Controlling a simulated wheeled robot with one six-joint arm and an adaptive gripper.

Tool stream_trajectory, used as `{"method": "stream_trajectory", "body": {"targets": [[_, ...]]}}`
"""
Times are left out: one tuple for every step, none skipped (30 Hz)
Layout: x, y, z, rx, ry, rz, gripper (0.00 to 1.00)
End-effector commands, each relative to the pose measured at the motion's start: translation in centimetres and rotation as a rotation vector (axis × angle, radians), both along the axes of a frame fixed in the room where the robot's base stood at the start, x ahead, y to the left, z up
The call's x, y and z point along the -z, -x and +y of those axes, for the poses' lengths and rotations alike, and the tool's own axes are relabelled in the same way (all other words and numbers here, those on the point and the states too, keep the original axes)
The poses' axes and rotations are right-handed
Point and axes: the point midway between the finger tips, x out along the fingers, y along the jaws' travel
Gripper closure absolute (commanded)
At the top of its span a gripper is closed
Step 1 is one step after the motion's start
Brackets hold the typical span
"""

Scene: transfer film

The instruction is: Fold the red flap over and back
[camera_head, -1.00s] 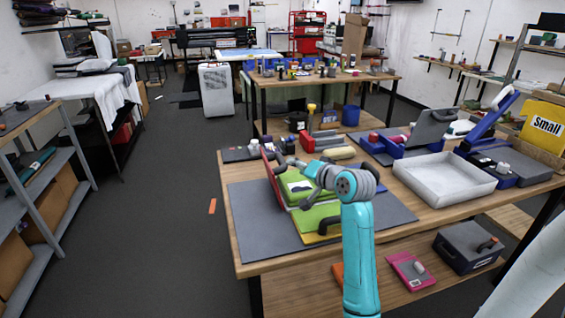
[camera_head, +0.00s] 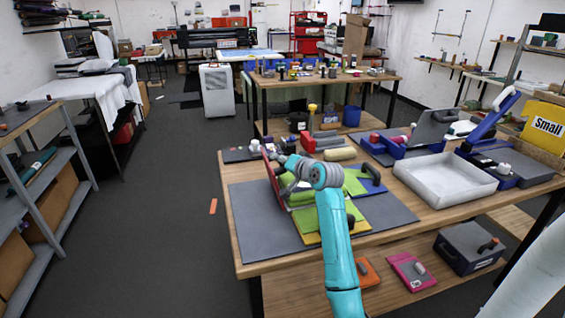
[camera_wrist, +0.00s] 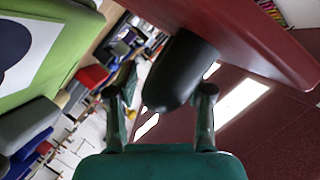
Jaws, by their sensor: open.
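The red flap (camera_head: 270,176) stands steeply raised at the left edge of the green panel (camera_head: 357,185), leaning a little. In the wrist view the flap (camera_wrist: 262,128) fills the right side as a dark red surface. A dark rounded handle (camera_wrist: 183,68) on it lies between my fingers. My gripper (camera_wrist: 160,95) is open around the handle; I cannot tell whether either finger touches it. In the head view my arm and wrist cover part of the green panel and hide the fingertips. The green panel's edge (camera_wrist: 55,60) shows at upper left in the wrist view.
A blue panel (camera_head: 371,172) and a yellow-green panel (camera_head: 308,238) with dark handles adjoin the green one on the grey mat (camera_head: 258,222). A white tray (camera_head: 450,190) stands to the right. Blocks and a beige roll (camera_head: 340,154) lie behind.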

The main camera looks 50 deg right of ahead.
Motion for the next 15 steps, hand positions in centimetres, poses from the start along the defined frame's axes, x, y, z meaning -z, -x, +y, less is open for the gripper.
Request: {"method": "stream_trajectory", "body": {"targets": [[-0.01,0.01,0.00,0.000,0.000,0.000,0.48],[-0.01,0.01,0.00,0.000,0.000,0.000,0.48],[-0.01,0.02,0.00,0.000,0.000,0.000,0.56],[-0.01,0.02,0.00,0.000,0.000,0.000,0.63],[-0.01,0.02,0.00,0.000,0.000,0.000,0.71],[-0.01,0.02,-0.01,0.000,0.000,0.000,0.81],[-0.01,0.03,0.00,0.000,0.000,0.000,0.88],[-0.01,0.03,0.00,0.000,0.000,0.000,0.96],[-0.01,0.03,0.00,0.000,0.000,0.000,1.00],[-0.01,0.03,0.00,0.000,0.000,0.000,1.00],[-0.01,0.03,0.00,0.000,0.000,0.000,1.00],[-0.01,0.03,0.00,0.000,0.000,0.000,1.00],[0.00,0.04,-0.01,0.000,0.000,0.000,1.00],[0.01,0.04,-0.02,0.000,0.000,0.000,1.00],[0.01,0.10,-0.10,0.000,-0.001,0.000,1.00]]}}
